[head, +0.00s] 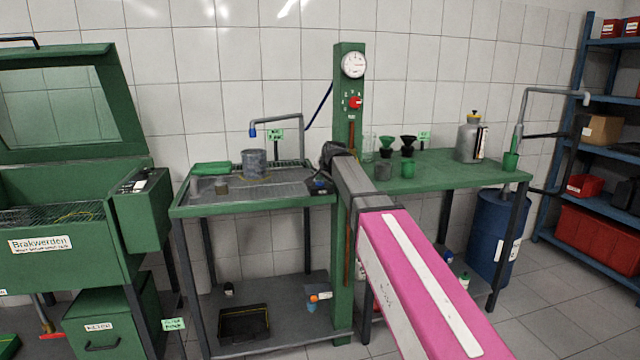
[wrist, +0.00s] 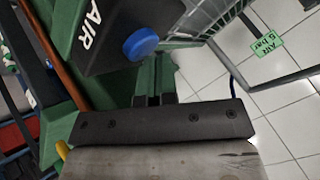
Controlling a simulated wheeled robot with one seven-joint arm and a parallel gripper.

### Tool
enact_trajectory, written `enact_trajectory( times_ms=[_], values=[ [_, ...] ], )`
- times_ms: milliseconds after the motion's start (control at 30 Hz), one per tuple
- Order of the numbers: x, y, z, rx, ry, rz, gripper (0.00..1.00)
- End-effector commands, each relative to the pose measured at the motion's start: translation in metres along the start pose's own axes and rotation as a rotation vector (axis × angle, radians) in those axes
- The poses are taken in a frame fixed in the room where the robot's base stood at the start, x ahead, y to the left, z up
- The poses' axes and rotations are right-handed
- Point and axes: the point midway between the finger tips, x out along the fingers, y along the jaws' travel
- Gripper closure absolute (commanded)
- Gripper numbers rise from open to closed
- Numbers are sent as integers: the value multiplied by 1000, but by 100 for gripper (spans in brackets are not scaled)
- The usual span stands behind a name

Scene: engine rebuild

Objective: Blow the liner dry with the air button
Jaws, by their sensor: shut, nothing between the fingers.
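The liner, a dark grey cylinder (head: 255,164), stands upright on the grated tray of the left green bench. A grey pipe with a blue nozzle (head: 253,133) hangs above it. The air button is a round blue knob (wrist: 140,43) on a black box lettered AIR (wrist: 100,35); the box also shows at the bench's right end in the head view (head: 320,188). My gripper (wrist: 154,99) is shut and empty, with its fingertips close to the button and the box. Contact cannot be told. In the head view my arm hides part of this area.
A green post (head: 349,110) with a gauge (head: 353,64) and a red knob (head: 355,102) rises beside my arm. A green cloth (head: 211,169) lies left of the liner. The right bench (head: 450,168) holds funnels, cups and a grey canister (head: 470,140). A green washer cabinet (head: 70,225) stands left.

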Motion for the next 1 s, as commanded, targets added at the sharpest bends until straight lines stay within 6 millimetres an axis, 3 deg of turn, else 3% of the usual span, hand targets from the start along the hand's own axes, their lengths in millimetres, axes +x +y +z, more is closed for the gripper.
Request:
enact_trajectory(
  times_ms=[633,1000],
  values=[
    [2,2,2,0,-1,1,100],
    [-8,-6,-6,0,-1,1,100]
  ],
)
